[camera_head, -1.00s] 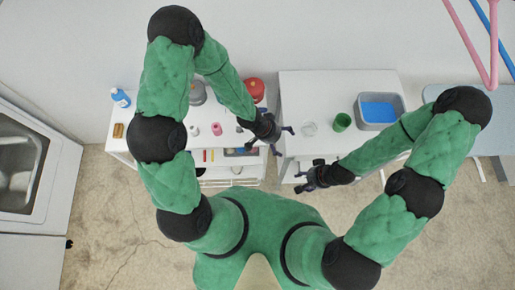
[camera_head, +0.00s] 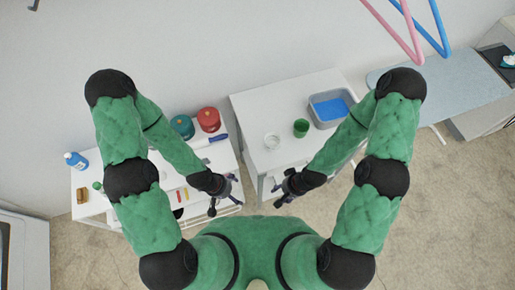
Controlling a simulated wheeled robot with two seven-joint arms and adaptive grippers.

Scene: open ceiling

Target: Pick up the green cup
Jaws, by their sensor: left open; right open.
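The green cup (camera_head: 301,128) stands upright on the white table (camera_head: 259,110) at the upper right of centre, just left of the grey basin. My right gripper (camera_head: 280,189) is open and empty at the table's near edge, below and a little left of the cup, well apart from it. My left gripper (camera_head: 226,196) is open and empty near the right end of the left white table (camera_head: 226,160), farther from the cup. Nothing hides the cup.
A clear glass-like item (camera_head: 271,141) stands left of the cup. A grey basin (camera_head: 331,107) with blue inside is right of it. An ironing board (camera_head: 455,85) stands to the right.

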